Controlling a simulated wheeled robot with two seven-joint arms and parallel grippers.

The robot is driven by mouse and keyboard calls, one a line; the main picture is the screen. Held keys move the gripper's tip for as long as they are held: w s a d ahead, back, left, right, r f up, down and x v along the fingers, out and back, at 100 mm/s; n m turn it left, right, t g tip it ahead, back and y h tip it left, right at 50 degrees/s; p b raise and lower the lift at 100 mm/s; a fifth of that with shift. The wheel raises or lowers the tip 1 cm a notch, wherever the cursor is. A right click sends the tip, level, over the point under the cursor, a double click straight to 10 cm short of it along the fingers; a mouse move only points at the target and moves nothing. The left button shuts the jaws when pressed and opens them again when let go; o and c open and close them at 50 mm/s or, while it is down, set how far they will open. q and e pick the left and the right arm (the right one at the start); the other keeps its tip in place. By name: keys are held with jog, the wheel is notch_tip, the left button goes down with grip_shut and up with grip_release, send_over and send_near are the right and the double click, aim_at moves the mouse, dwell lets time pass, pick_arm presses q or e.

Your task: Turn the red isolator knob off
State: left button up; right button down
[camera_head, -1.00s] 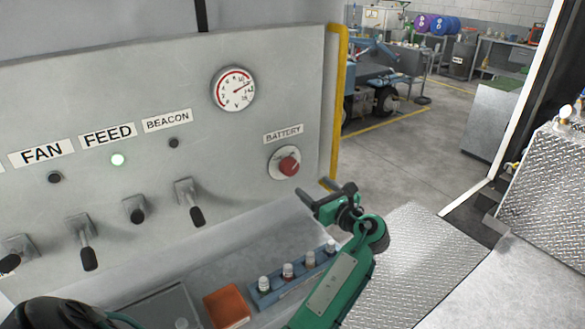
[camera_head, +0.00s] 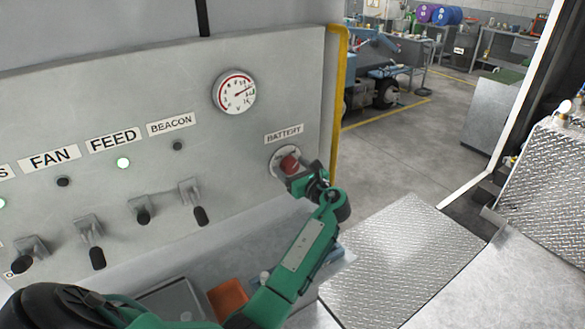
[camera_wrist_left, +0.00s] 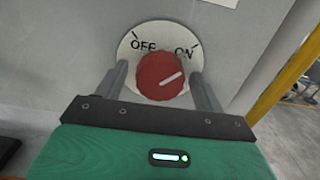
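The red isolator knob (camera_head: 289,163) sits on a round white plate under the BATTERY label, at the right end of the grey panel. In the left wrist view the knob (camera_wrist_left: 160,76) shows close up, its white line pointing up and right toward ON. OFF is printed at the upper left of the plate (camera_wrist_left: 140,45). My left gripper (camera_head: 298,172) is at the knob in the head view. In the wrist view its fingers (camera_wrist_left: 160,74) stand open on either side of the knob, with a small gap on the left; contact on the right is unclear. My right gripper is not in view.
The panel (camera_head: 255,125) also carries a gauge (camera_head: 234,92), a lit FEED lamp (camera_head: 123,163) and several black-handled switches to the left. A yellow rail (camera_head: 338,100) runs along its right edge. An orange box (camera_head: 228,298) lies below, partly hidden by my arm.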

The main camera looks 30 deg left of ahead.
pick_arm(q)
jog(key=c, duration=0.9)
jog(key=shift+n, duration=0.3)
jog(key=n+b, duration=0.3)
jog(key=shift+f+n, duration=0.15)
jog(key=shift+n, duration=0.15)
jog(key=n+b, duration=0.3)
jog(key=shift+n, duration=0.3)
jog(key=n+b, duration=0.7)
jog(key=shift+n+b, duration=0.35)
jog(key=shift+n, duration=0.05)
jog(key=shift+n+b, duration=1.1)
jog(key=shift+n, duration=0.1)
